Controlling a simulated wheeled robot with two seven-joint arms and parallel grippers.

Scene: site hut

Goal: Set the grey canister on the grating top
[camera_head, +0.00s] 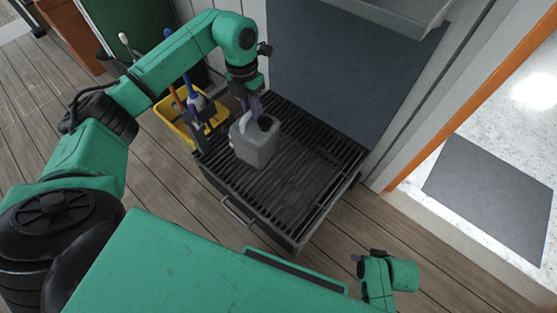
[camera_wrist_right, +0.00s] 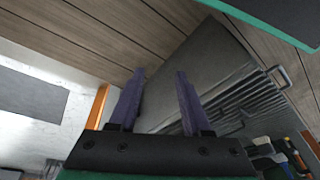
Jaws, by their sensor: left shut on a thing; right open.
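The grey canister (camera_head: 256,148) is upright over the left back part of the grating top (camera_head: 305,185). Its base touches the bars or is just above them; I cannot tell which. My left gripper (camera_head: 250,108) reaches down from above and is shut on the canister at its top. The gripper hides part of the canister's top. My right gripper (camera_wrist_right: 160,72) is open and empty in the right wrist view, with its two purple fingers apart. The grating unit shows beyond it there.
The front and right of the grating are clear. A grey mat (camera_head: 490,195) lies on the pale floor at right.

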